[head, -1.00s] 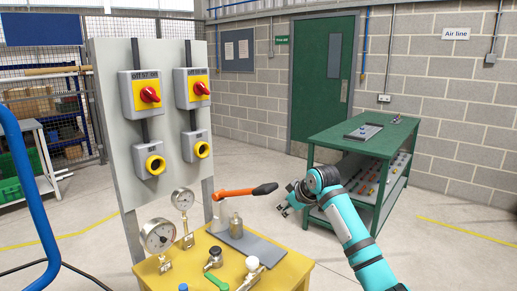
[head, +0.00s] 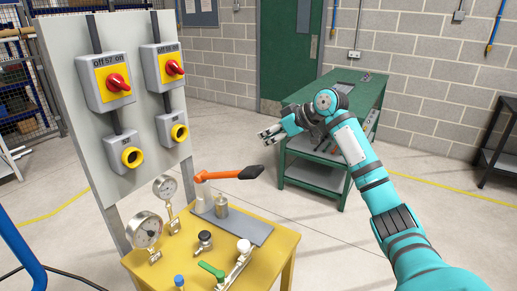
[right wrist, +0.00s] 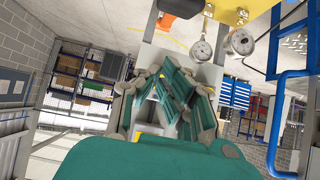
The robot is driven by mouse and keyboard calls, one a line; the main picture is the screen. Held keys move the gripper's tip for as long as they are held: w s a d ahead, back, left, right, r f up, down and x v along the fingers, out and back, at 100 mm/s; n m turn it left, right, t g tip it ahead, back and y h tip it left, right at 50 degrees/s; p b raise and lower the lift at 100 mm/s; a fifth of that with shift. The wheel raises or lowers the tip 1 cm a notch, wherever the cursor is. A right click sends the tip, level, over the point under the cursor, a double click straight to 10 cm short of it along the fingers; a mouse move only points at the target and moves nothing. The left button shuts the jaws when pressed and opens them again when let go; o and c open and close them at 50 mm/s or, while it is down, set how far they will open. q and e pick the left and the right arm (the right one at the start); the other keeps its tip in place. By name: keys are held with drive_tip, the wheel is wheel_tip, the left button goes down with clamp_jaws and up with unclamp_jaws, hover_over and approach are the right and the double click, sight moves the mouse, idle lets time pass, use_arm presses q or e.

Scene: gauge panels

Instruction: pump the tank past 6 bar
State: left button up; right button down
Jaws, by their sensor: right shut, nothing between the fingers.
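The hand pump (head: 221,206) stands on a grey plate on the yellow table. Its orange lever (head: 220,175) points right, nearly level, and ends in a black grip (head: 251,172). Two round gauges, a larger one (head: 145,229) and a smaller one (head: 164,187), stand left of the pump; their readings are too small to tell. They also show in the right wrist view (right wrist: 240,42). My right gripper (head: 267,134) is shut and empty, above the black grip in the picture and apart from it. In the right wrist view its fingers (right wrist: 172,92) hold nothing. My left gripper is not in view.
The yellow table (head: 272,262) also bears a green-handled valve (head: 212,271), a blue knob (head: 179,281) and a white-capped fitting (head: 243,246). A grey panel with red switches (head: 118,82) stands behind at left. A green bench (head: 318,172) stands beyond my right arm.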

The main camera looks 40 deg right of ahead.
drive_tip(key=p, duration=0.3)
hover_over(252, 168)
drive_tip(key=w, duration=0.1)
wheel_tip(252, 168, down, 5)
drive_tip(key=shift+a+r, duration=0.15)
wheel_tip(252, 168, down, 4)
drive_tip(key=shift+s+r+p, duration=0.1)
drive_tip(key=shift+r+p, duration=0.15)
drive_tip(key=shift+p, duration=0.6)
drive_tip(key=shift+s+d+f, duration=0.3)
drive_tip(key=shift+f, duration=0.3)
drive_tip(key=shift+w+a, duration=0.1)
drive_tip(key=shift+f, duration=0.1)
